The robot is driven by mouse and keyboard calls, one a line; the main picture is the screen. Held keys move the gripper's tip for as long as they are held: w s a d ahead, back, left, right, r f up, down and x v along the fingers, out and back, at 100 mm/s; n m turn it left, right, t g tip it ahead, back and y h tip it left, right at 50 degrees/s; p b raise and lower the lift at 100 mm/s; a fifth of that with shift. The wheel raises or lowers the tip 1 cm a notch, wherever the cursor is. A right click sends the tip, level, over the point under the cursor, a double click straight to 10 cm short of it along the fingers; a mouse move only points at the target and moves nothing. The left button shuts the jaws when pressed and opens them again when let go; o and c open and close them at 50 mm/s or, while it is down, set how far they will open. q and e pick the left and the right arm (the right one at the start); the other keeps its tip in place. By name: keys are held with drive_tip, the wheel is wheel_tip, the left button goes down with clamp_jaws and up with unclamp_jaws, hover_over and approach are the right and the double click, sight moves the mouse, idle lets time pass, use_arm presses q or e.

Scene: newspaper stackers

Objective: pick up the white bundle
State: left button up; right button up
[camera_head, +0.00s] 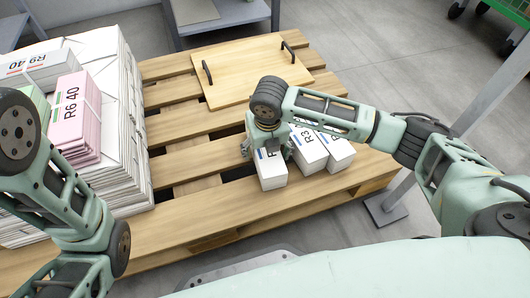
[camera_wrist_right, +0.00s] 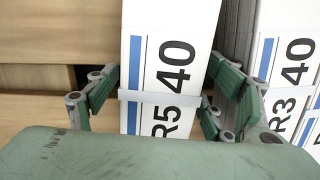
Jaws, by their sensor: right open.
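A white bundle (camera_head: 272,181) marked R5 40 with a blue stripe lies near the front edge of the wooden pallet; it also shows in the right wrist view (camera_wrist_right: 172,60), with a pale band across it. My right gripper (camera_head: 266,152) is over this bundle. In the right wrist view its open fingers (camera_wrist_right: 165,98) stand on either side of the bundle, and I cannot tell whether they touch it. Another white bundle (camera_head: 311,155) marked R3 40 lies close on the right, with a third (camera_head: 340,150) beside it. My left arm shows at the left, its gripper out of view.
A tall white stack (camera_head: 120,165) stands at the left, with a pink bundle (camera_head: 80,118) marked R6 40 and a white R9 40 bundle (camera_head: 38,66) on top. A wooden board (camera_head: 245,72) with two dark handles lies on the pallet (camera_head: 180,218). A metal post (camera_head: 488,85) stands right.

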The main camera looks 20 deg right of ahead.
clamp_jaws()
drive_tip(key=shift+r, duration=0.1)
idle(0.8)
